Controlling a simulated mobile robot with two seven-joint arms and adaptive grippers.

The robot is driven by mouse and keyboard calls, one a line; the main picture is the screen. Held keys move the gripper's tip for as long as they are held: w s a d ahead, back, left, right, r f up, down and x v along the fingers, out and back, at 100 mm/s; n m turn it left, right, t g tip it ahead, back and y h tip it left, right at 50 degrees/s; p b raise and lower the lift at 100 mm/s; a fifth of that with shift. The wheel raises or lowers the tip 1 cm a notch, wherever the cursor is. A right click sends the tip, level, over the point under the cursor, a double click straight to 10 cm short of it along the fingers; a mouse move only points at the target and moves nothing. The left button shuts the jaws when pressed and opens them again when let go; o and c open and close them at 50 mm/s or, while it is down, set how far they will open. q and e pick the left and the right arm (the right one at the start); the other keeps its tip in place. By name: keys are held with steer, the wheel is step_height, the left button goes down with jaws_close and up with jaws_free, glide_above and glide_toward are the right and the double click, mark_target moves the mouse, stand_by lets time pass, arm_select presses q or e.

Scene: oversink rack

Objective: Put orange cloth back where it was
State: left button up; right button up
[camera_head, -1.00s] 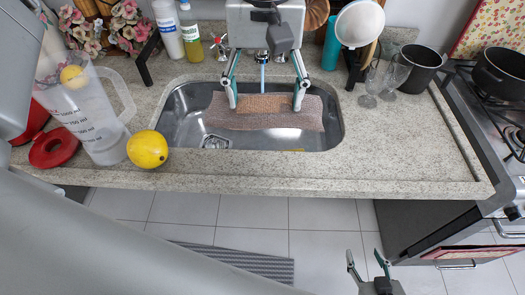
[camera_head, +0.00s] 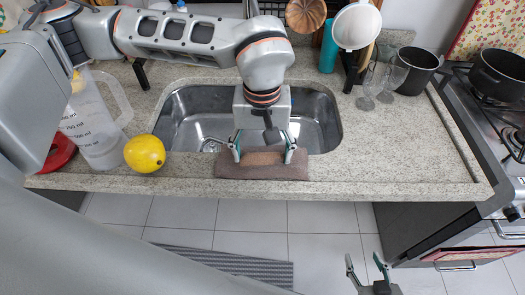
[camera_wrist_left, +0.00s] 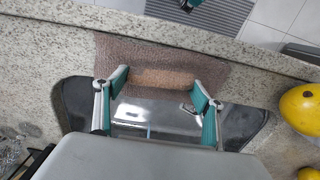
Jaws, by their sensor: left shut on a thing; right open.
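The orange cloth (camera_head: 262,172), brownish in the picture, lies over the front rim of the sink and the front counter strip. It also shows in the left wrist view (camera_wrist_left: 205,70), spread across the sink's edge. My left gripper (camera_head: 262,155) is above the cloth, its fingers wide apart but shut on it, with a lighter orange part of the cloth between the fingertips, also in the left wrist view (camera_wrist_left: 160,80). I cannot tell whether the cloth rests fully on the counter. My right gripper (camera_head: 367,268) is open and empty, low in front of the counter.
The sink basin (camera_head: 185,112) looks empty behind the cloth. A yellow fruit (camera_head: 145,153) and a clear pitcher (camera_head: 92,125) stand left of it. Glasses (camera_head: 372,82) and a dark pot (camera_head: 417,68) are at the back right. The right front counter (camera_head: 400,150) is clear.

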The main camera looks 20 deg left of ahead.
mark_target(262, 154)
arm_select(q)
steer(key=shift+f, duration=0.15)
steer(key=o, duration=1)
step_height(262, 154, up, 12)
steer(key=shift+r, duration=0.15)
stand_by(0.4)
